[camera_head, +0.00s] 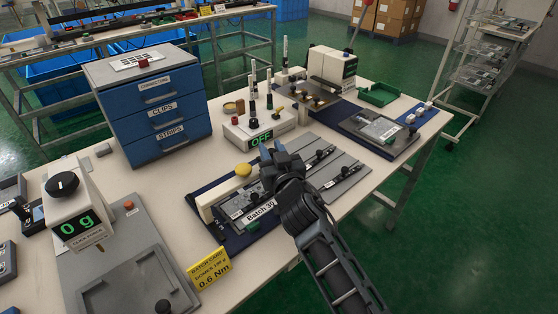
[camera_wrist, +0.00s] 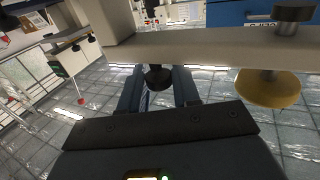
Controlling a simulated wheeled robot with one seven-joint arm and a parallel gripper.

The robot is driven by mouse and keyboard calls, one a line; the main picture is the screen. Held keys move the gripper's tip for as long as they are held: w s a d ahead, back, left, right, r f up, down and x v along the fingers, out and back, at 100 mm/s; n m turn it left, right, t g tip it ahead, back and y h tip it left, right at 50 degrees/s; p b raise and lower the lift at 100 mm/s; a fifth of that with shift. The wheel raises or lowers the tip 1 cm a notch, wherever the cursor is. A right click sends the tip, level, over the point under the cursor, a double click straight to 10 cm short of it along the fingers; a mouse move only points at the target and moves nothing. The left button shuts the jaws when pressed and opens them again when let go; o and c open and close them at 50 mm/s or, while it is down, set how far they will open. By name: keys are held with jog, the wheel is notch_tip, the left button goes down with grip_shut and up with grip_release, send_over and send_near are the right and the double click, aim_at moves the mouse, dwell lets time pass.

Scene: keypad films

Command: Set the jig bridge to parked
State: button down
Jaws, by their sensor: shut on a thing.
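The jig (camera_head: 238,208) lies on a dark blue mat at the front of the bench. Its cream bridge (camera_head: 217,197) spans the jig's left part; it also crosses the top of the wrist view (camera_wrist: 215,50). A yellow knob (camera_head: 243,170) is by the bridge and shows at right in the wrist view (camera_wrist: 268,88). My gripper (camera_head: 272,162) is over the jig, at the bridge. In the wrist view my gripper (camera_wrist: 158,90) is closed around a dark knob (camera_wrist: 158,78) by the bridge. The gripper hides part of the bridge and jig in the head view.
A grey box showing OFF (camera_head: 260,135) stands behind the jig. A yellow batch card (camera_head: 209,270) stands at the front.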

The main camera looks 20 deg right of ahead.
jog(key=shift+w, duration=0.1)
jog(key=c, duration=1)
grip_release()
jog(key=s+b, duration=0.1)
jog(key=s, duration=0.6)
jog(key=shift+s+a, duration=0.3)
jog(key=shift+s, duration=0.1)
